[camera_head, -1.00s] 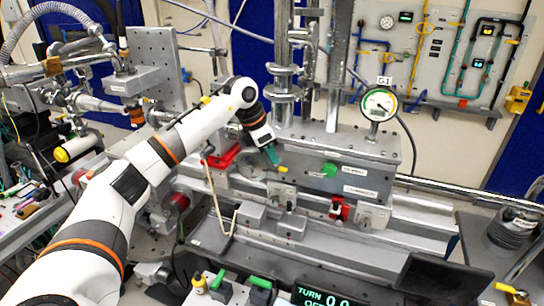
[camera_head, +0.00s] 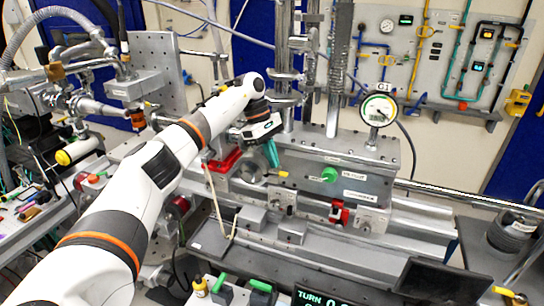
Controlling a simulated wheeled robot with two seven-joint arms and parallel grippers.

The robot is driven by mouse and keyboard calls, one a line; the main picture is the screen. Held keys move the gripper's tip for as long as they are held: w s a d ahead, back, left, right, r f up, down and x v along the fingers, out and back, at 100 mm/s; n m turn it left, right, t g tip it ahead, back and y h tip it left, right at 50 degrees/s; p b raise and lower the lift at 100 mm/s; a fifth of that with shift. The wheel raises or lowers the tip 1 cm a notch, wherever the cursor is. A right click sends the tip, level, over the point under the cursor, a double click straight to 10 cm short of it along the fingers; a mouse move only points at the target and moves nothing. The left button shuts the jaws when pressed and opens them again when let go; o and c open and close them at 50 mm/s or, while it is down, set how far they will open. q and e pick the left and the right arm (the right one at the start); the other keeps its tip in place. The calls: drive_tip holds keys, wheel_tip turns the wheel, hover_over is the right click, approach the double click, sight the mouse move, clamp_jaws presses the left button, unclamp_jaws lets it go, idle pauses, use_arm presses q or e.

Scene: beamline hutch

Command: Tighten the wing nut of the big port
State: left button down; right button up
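The big port appears as a round grey flange (camera_head: 248,173) on the left front of the long metal chamber (camera_head: 350,178). A small yellow tab (camera_head: 284,174) sticks out at its right; I cannot tell whether it belongs to the wing nut, which I cannot make out clearly. My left gripper (camera_head: 257,150) is just above the flange, pointing down. Its two teal fingertips look spread apart with nothing between them, one in front of the flange's upper right. I cannot tell whether it touches. My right gripper is out of view.
A dial gauge (camera_head: 378,110) stands on top, near vertical metal columns. A display reading TURN (camera_head: 318,299) is at the bottom edge.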

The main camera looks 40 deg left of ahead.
use_arm(q)
drive_tip(key=shift+w+r+m+g, duration=0.1)
drive_tip(key=shift+m+g, duration=0.25)
drive_tip(key=shift+m, duration=0.6)
drive_tip(key=shift+w+r+m+g, duration=0.1)
drive_tip(key=shift+m+g, duration=0.25)
drive_tip(key=shift+m, duration=0.6)
drive_tip(key=c, duration=1.9)
unclamp_jaws()
drive_tip(key=shift+f, duration=0.1)
drive_tip(key=shift+p, duration=0.3)
